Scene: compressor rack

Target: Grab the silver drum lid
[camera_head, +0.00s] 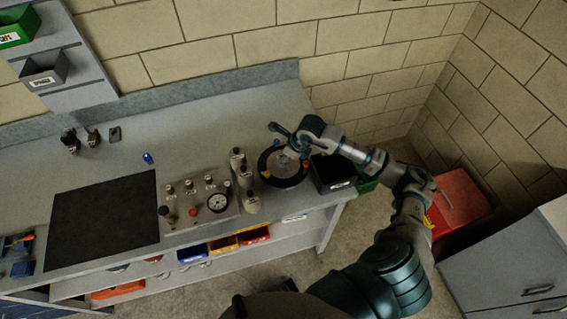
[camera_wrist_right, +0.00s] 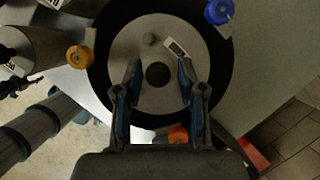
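The silver drum lid (camera_wrist_right: 150,50) is a round silver disc with a dark centre hole, a small stud and a white label, set inside a black ring (camera_wrist_right: 100,75). In the head view the ring (camera_head: 265,166) lies on the bench, and my right gripper and arm cover much of the lid. My right gripper (camera_wrist_right: 159,75) is open, with its two fingertips apart on either side of the centre hole in the wrist view. Nothing is between the fingers. I cannot tell whether they touch the lid. My left gripper is not in view.
Orange (camera_wrist_right: 79,57) and blue (camera_wrist_right: 219,11) knobs sit at the ring's edge. Metal cylinders (camera_head: 250,203) and a gauge panel (camera_head: 200,205) stand left of the ring; a black box (camera_head: 335,170) stands right. A black mat (camera_head: 103,222) lies on the bench's left.

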